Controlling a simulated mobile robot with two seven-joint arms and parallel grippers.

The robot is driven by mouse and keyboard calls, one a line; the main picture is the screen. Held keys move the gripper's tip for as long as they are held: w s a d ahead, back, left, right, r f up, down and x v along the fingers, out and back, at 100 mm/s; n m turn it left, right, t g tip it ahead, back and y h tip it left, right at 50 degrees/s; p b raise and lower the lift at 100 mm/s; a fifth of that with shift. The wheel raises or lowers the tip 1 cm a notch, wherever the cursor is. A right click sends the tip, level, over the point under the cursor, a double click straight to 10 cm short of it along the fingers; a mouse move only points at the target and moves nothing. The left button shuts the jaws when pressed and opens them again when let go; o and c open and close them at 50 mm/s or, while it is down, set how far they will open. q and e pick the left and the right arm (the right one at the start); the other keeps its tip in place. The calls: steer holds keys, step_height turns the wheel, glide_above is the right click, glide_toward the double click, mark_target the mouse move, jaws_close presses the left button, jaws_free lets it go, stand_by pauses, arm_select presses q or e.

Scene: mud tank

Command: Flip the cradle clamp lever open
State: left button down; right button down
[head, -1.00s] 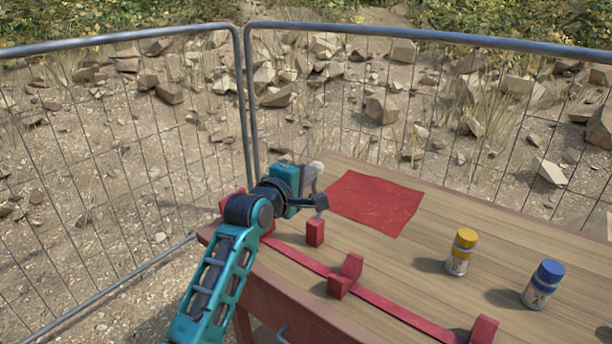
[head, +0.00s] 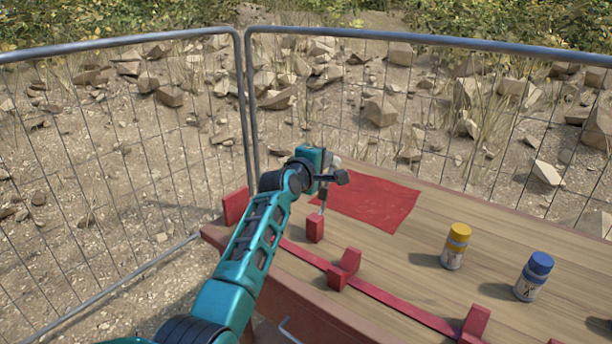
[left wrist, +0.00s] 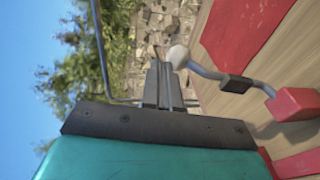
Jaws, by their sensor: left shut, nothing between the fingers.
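The clamp lever (left wrist: 205,72) is a bent grey rod with a pale ball knob (left wrist: 178,57) and a dark sleeve. It rises from a red block (left wrist: 295,103), which also shows in the head view (head: 315,228). In the head view the rod (head: 322,200) stands up from the block, its upper part partly hidden by my wrist. My left gripper (left wrist: 166,72) is shut and empty, its fingertips close beside the knob; I cannot tell whether they touch it. My right gripper is not in view.
A red strip (head: 395,308) with upright red blocks (head: 343,268) runs along the table's near side. A red mat (head: 370,202) lies behind the lever. A yellow-capped bottle (head: 455,247) and a blue-capped bottle (head: 533,277) stand to the right. A wire fence (head: 130,150) encloses the table.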

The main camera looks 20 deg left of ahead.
arm_select(q)
steer(key=shift+x, duration=0.8)
steer(key=shift+w+d+f, duration=0.2)
steer(key=shift+w+d, duration=0.1)
steer(key=shift+w, duration=0.15)
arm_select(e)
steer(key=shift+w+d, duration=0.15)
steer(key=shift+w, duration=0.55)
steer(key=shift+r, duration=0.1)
